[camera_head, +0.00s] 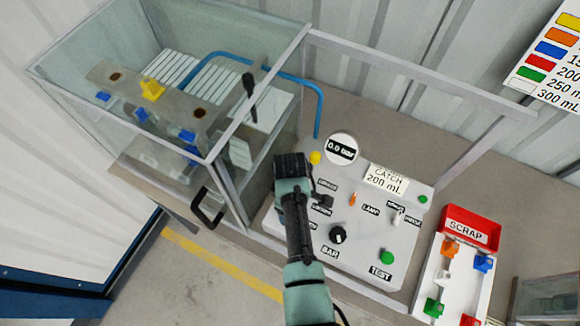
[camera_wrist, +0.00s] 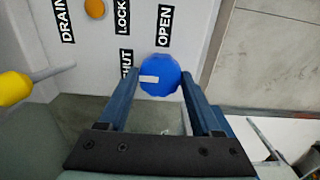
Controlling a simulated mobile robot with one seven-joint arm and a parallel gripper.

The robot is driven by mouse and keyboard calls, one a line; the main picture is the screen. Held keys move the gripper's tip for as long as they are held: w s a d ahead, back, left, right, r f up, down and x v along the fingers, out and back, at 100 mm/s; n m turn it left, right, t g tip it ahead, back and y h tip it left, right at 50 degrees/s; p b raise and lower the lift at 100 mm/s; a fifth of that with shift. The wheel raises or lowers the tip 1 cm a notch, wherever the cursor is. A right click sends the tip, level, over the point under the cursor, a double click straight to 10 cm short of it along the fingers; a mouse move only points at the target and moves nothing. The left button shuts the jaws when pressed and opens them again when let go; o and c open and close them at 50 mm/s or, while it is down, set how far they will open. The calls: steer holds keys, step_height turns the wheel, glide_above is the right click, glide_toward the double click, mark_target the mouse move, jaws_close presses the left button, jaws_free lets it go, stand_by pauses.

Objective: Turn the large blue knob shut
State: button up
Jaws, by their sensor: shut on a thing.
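The large blue knob (camera_wrist: 162,82) shows in the wrist view, on the white panel (camera_wrist: 110,80) near its edge. A white mark on its face lies left of its centre. The label OPEN stands above the knob, and a partly hidden label ending in HUT stands to its left. My gripper (camera_wrist: 160,85) has one finger on each side of the knob and is shut on it. In the head view my gripper (camera_head: 291,162) is over the upper left of the panel and hides the knob.
A glass-walled tank (camera_head: 130,60) with a pump block (camera_head: 150,105) stands left of my arm. A gauge (camera_head: 341,149) and a black dial (camera_head: 338,234) are on the panel. A yellow part (camera_wrist: 14,88) is left in the wrist view. A red scrap tray (camera_head: 470,228) lies right.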

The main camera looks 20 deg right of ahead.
steer(key=shift+w+r, duration=0.1)
stand_by(0.3)
steer(key=o, duration=1.4)
step_height(320, 180, up, 13)
steer(key=shift+f+b, duration=0.1)
steer(key=shift+b, duration=0.95)
